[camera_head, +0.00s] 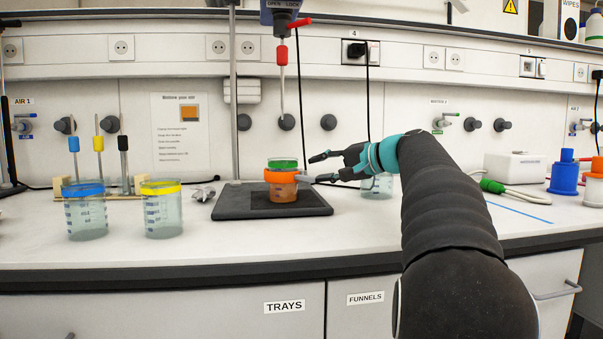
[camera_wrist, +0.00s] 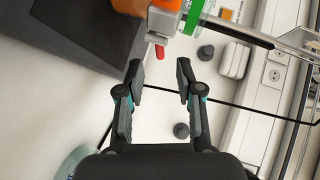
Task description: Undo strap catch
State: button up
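An orange cup (camera_head: 283,187) with a green lid (camera_head: 283,163) stands upright on the black base plate of a stand. In the wrist view the cup (camera_wrist: 165,5) is at the top edge, partly cut off, with the green lid (camera_wrist: 193,15) beside it. A light grey block (camera_wrist: 160,27) sits against the cup's side, with a small red tab (camera_wrist: 160,52) at its edge. I take these for the strap catch. My gripper (camera_head: 314,169) is just right of the cup. In the wrist view my gripper (camera_wrist: 159,75) is open and empty, its fingertips apart from the red tab.
The black base plate (camera_head: 235,206) lies under the cup, with a metal rod (camera_head: 233,100) and a red-ended probe (camera_head: 282,65) above. A clear beaker (camera_head: 378,187) is behind my gripper. The front worktop is clear.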

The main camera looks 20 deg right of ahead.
aim_at(302, 170)
jog(key=shift+x, duration=3.1)
grip_shut()
